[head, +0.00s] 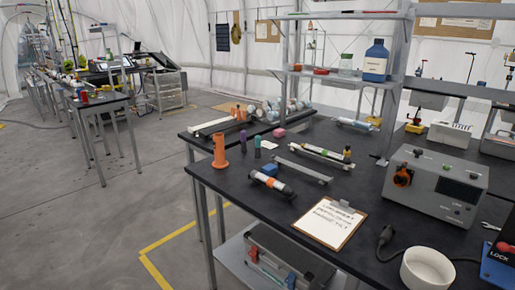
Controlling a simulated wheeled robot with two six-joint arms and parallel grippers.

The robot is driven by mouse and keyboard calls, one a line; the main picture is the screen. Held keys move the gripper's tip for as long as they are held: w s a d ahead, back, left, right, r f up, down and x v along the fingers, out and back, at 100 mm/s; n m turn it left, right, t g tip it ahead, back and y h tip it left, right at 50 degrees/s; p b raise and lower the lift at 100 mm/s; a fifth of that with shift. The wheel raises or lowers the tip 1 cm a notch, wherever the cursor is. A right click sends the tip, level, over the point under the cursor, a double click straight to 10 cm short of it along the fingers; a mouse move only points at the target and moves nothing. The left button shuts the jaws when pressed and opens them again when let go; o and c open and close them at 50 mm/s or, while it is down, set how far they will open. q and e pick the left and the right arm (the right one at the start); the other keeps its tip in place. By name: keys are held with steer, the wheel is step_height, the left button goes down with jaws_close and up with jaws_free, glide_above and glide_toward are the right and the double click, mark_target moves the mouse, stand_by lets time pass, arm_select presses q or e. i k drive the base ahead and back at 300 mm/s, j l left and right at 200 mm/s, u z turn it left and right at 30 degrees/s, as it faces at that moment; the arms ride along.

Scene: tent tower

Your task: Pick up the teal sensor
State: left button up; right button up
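No gripper of mine is in the head view. A white tube with a bluish-teal band (354,123) lies farther back on the table. Both are small here, and I cannot tell for certain which is the teal sensor. Nothing is seen touching either one.
A clipboard (329,222), a white bowl (427,269) and a grey instrument box (434,185) occupy the near right. Several tubes and a blue block (270,170) lie mid-table. A shelf with a blue bottle (375,62) rises behind. Floor at left is open.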

mark_target(258, 137)
steer(key=i+j, duration=0.75)
steer(key=j, duration=0.1)
